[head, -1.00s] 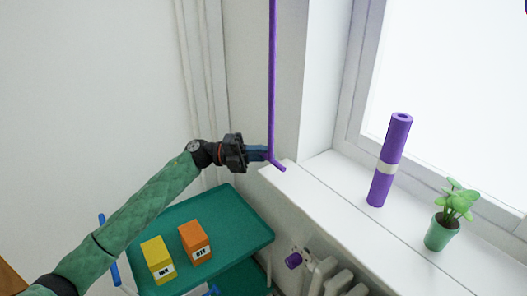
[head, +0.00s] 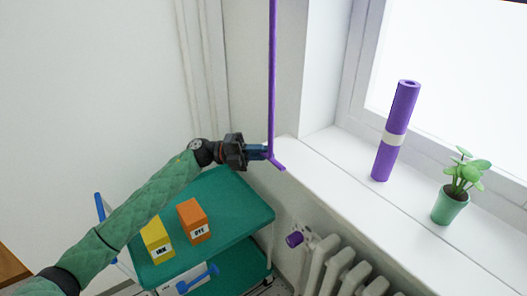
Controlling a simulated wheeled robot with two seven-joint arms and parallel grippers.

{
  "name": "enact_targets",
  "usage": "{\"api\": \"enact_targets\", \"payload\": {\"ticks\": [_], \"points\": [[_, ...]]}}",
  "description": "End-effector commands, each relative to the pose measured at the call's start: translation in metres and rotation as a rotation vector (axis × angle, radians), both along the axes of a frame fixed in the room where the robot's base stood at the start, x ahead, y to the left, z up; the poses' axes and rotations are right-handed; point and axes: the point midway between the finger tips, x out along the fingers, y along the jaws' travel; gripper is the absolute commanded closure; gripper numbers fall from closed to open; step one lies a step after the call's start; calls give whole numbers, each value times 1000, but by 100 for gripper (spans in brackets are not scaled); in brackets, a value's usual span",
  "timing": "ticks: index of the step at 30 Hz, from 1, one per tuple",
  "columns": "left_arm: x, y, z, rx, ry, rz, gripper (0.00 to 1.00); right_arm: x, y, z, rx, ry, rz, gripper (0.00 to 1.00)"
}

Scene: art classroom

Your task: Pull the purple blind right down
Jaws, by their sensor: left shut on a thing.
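A thin purple rod (head: 272,80) hangs down from above the picture, with a short bent foot at its lower end. My left gripper (head: 262,152) is shut on this rod just above the foot, in front of the wall corner beside the window sill. A dark purple edge (head: 512,1), perhaps the lower edge of the blind, just shows at the top right over the bright window. The rest of the blind and the rod's upper end are out of view. My right gripper is not in view.
A purple roll (head: 396,130) with a white band and a potted plant (head: 449,206) stand on the white sill (head: 370,215). Below are a radiator (head: 335,262) and a teal cart (head: 240,205) with a yellow box (head: 157,240) and an orange box (head: 193,220).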

Motion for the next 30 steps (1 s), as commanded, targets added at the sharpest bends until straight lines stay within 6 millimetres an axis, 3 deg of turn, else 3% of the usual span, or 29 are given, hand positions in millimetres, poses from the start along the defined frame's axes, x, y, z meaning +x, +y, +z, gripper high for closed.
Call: {"api": "enact_targets", "payload": {"ticks": [5,6,9,20,26,30], "points": [[0,0,0,1,0,-1,100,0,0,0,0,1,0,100],[0,0,0,1,0,-1,84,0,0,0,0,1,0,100],[0,0,0,0,0,-1,64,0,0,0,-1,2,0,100],[1,4,-1,1,0,0,64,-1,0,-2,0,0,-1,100],[5,29,-7,1,0,2,64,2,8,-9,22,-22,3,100],[8,49,-9,1,0,1,64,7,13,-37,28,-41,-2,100]]}}
